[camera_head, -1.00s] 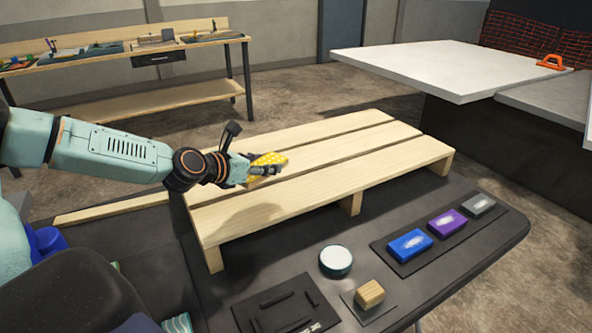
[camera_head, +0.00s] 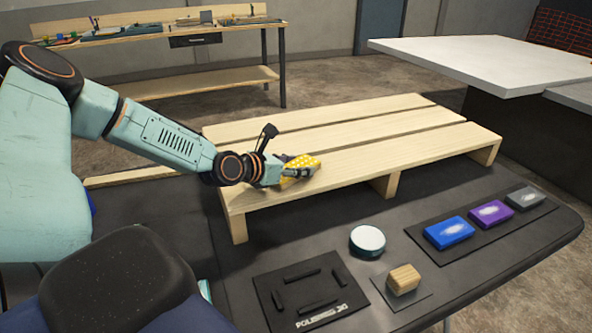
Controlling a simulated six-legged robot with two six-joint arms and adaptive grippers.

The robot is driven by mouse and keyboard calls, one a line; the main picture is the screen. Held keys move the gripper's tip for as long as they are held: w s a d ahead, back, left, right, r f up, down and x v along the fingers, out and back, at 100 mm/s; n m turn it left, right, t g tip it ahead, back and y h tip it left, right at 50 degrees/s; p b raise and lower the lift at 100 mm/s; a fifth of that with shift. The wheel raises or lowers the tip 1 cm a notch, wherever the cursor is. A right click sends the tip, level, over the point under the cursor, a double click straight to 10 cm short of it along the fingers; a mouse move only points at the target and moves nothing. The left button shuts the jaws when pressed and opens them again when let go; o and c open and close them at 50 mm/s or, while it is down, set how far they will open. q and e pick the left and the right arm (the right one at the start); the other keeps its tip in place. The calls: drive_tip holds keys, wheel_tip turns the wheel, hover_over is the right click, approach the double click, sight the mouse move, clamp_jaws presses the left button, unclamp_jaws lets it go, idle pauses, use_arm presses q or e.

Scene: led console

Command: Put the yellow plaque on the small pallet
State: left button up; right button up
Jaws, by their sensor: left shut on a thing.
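The small pallet (camera_head: 430,148) is made of pale wooden slats and stands on the dark table. The yellow plaque (camera_head: 303,163) is over the pallet's left part, held by my left gripper (camera_head: 289,172). The gripper is shut on it, and the fingers hide part of the plaque. The plaque looks tilted and very near the slats; I cannot tell whether it touches them. My right gripper is not in view.
On the table in front of the pallet are a round tin (camera_head: 367,241), a wooden block (camera_head: 403,279), a black jig mat (camera_head: 338,314) and a tray with blue (camera_head: 449,232), purple (camera_head: 491,213) and grey (camera_head: 524,198) blocks. The pallet's right part is bare.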

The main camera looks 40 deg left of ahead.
use_arm(q)
drive_tip(key=shift+r, duration=0.15)
drive_tip(key=shift+s, duration=0.1)
drive_tip(key=shift+f, duration=0.2)
drive_tip(key=o, duration=0.7)
drive_tip(key=shift+f, duration=0.1)
drive_tip(key=o, duration=0.5)
